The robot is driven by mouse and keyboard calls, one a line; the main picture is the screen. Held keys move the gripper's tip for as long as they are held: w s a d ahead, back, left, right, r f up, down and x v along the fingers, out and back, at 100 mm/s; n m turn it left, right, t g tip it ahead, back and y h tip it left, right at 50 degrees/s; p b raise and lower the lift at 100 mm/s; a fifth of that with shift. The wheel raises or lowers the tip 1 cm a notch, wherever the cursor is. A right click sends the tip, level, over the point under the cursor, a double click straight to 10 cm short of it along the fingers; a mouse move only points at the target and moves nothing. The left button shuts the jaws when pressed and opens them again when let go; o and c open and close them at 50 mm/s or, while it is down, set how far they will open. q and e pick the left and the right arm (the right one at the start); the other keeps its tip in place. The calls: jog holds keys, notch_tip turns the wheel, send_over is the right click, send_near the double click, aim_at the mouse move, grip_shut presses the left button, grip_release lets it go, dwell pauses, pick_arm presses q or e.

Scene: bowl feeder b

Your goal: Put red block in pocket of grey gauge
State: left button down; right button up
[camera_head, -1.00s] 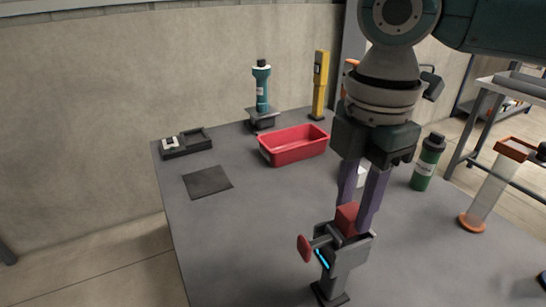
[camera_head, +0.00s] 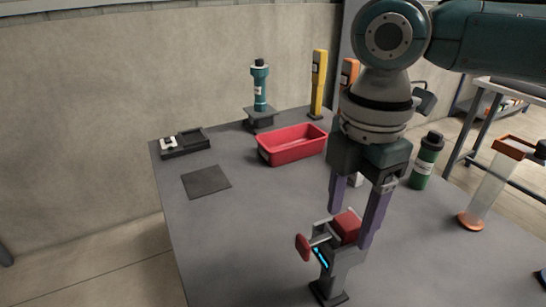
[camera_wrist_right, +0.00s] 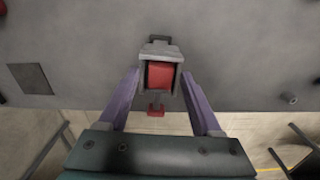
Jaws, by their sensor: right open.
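The red block (camera_head: 347,225) sits in the pocket at the top of the grey gauge (camera_head: 338,274), with its top showing. The gauge stands upright on the table and has a red knob (camera_head: 303,247) and a blue lit strip. In the right wrist view the block (camera_wrist_right: 160,76) lies between the grey walls of the gauge (camera_wrist_right: 160,48). My right gripper (camera_head: 351,228) is open above the gauge, with one purple finger on each side of the block and clear gaps. My left gripper is not in view.
A red bin (camera_head: 292,147) stands behind the gauge. A dark mat (camera_head: 206,181) and a black tray (camera_head: 184,145) are at the left. A green bottle (camera_head: 427,160) and a clear tube (camera_head: 487,190) stand at the right. The table's middle left is clear.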

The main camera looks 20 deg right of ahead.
aim_at(348, 220)
notch_tip(348, 220, up, 12)
jog(key=s+a+f+m+t+y, duration=0.25)
jog(key=s+a+f+m, duration=0.35)
jog(key=a+f, duration=0.4)
jog(key=s+d+f+m+t+h, duration=0.1)
jog(key=s+d+f+m+h, duration=0.1)
jog(key=s+d+m, duration=0.4)
jog(key=s+m, duration=0.4)
jog(key=shift+d+f+p, duration=0.3)
jog(key=shift+d+p, duration=0.1)
